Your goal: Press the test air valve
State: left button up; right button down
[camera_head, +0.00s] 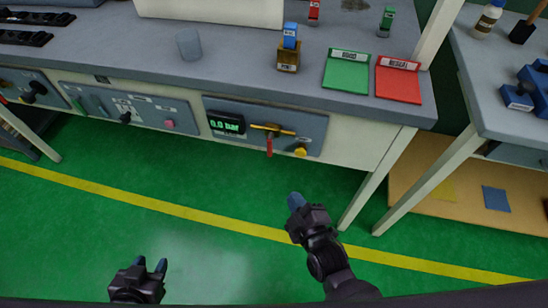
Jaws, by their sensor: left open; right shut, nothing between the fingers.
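A grey panel (313,127) on the bench front carries a display (226,123) reading 0.0 bar. Right of the display is a brass valve (272,129) with a red lever (269,146) hanging down. A yellow knob or button (300,150) sits right of the lever. My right gripper (296,199) is shut and empty, over the floor in the picture, below the yellow knob and apart from the panel. My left gripper (150,265) is open and empty at the lower left, far from the panel.
On the bench (230,76) are a green mat (347,73), a red mat (398,85), a brass block with a blue top (289,52) and a grey cup (189,43). A second table (490,90) stands at right. The green floor before the panel is clear.

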aim_at(270, 153)
pick_arm(q)
jog(key=shift+s+f, duration=0.1)
pick_arm(e)
jog(key=n, duration=0.2)
jog(key=n+t, duration=0.1)
jog(key=n, duration=0.4)
jog(key=shift+s+a+r+n, duration=0.1)
jog(key=shift+s+a+n, duration=0.2)
jog(key=shift+s, duration=0.1)
jog(key=shift+w, duration=0.15)
jog(key=x, duration=0.4)
jog(key=b+x, duration=0.1)
jog(key=x, duration=0.3)
jog(key=b+x, duration=0.1)
jog(key=x, duration=0.3)
jog(key=shift+w+a+r, duration=0.2)
jog(key=shift+w+a, duration=0.05)
jog(key=shift+w, duration=0.1)
pick_arm(q)
jog(key=shift+s+a+f, duration=0.15)
jog(key=shift+f, duration=1)
pick_arm(e)
jog(key=shift+w+a+r, duration=0.1)
jog(key=shift+w, duration=0.35)
pick_arm(q)
jog(key=shift+f+b, duration=0.1)
jog(key=shift+b, duration=0.2)
